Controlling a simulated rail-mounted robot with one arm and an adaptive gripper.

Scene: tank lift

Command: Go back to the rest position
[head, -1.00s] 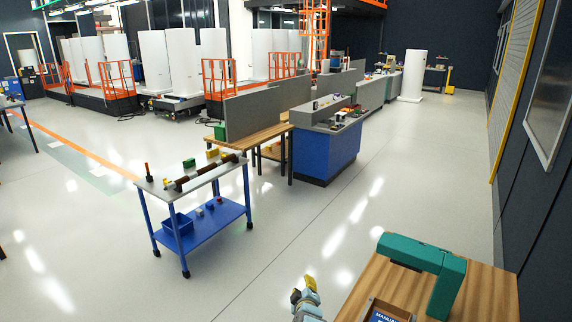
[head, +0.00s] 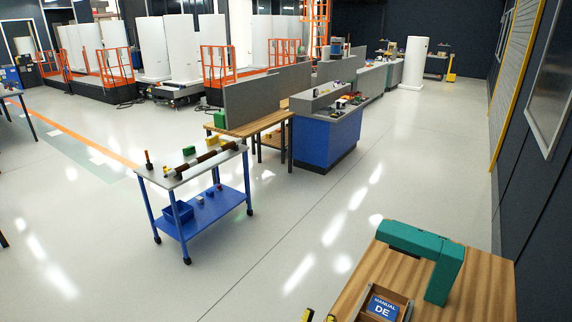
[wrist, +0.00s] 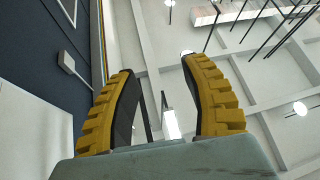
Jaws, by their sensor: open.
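My gripper (wrist: 160,88) is open and empty in the wrist view, its two yellow ridged fingers spread apart. Behind the fingers are the ceiling, its lamps and a dark wall, so the gripper points upward. In the head view only a small yellow and black tip of my gripper (head: 307,314) shows at the bottom edge, left of the wooden table (head: 480,290). The rest of my arm is out of the head view.
The wooden table bears a teal arch-shaped object (head: 425,247) and a box with a blue manual (head: 382,307). A blue trolley (head: 222,210) with tools stands to the left, a blue counter (head: 325,142) behind it. The floor between trolley and table is clear.

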